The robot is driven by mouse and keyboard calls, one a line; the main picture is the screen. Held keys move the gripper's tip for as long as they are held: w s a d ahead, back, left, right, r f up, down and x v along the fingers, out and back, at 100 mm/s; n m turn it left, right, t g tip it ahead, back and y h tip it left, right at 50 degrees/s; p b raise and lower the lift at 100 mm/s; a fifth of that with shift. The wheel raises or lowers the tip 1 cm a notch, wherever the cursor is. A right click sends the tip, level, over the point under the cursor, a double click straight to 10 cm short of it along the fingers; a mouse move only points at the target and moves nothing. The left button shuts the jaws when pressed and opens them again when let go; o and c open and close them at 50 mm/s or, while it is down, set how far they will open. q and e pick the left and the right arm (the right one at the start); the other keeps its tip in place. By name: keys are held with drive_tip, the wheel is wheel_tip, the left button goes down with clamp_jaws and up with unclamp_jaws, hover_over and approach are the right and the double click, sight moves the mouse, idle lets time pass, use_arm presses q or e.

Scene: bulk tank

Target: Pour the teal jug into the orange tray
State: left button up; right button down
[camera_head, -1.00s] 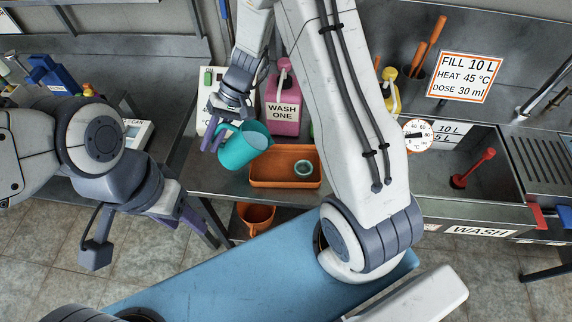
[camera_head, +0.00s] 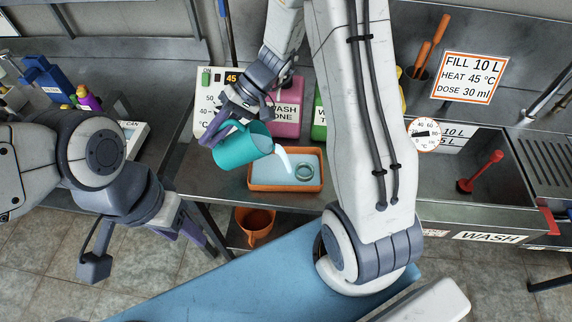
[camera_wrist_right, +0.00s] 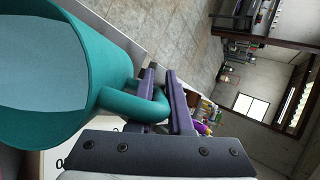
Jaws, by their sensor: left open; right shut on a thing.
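The teal jug (camera_head: 236,147) is tilted to the right, its mouth beside and above the left end of the orange tray (camera_head: 262,185). Pale liquid (camera_head: 283,160) runs from its mouth into the tray. My right gripper (camera_head: 220,132) is shut on the jug's handle; in the right wrist view the purple fingers (camera_wrist_right: 160,100) close around the handle, and pale liquid shows inside the jug (camera_wrist_right: 40,80). My left gripper (camera_head: 205,235) is open and empty, low at the left, partly hidden by its own arm.
A pink WASH ONE container (camera_head: 286,110) and a green one (camera_head: 319,120) stand behind the tray. A control box (camera_head: 208,105) is behind the jug. An orange jug (camera_head: 254,222) sits on the lower shelf. The wash sink (camera_head: 470,165) is at right.

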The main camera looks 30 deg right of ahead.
sight(226, 146)
drive_tip(key=shift+s+d+r+t+y+b, duration=0.15)
drive_tip(key=shift+r+y+b, duration=0.25)
drive_tip(key=shift+r, duration=0.4)
drive_tip(key=shift+s+d+r+t+y+b, duration=0.15)
drive_tip(key=shift+d+r+y+b, duration=0.15)
drive_tip(key=shift+r, duration=0.45)
drive_tip(key=shift+d+r+b, duration=0.1)
drive_tip(key=shift+r+b, duration=0.05)
drive_tip(key=shift+b, duration=0.2)
drive_tip(key=shift+s+d+r+n+y+b, duration=0.2)
drive_tip(key=shift+d+r+n+y+b, duration=0.25)
drive_tip(key=shift+r+y+b, duration=0.35)
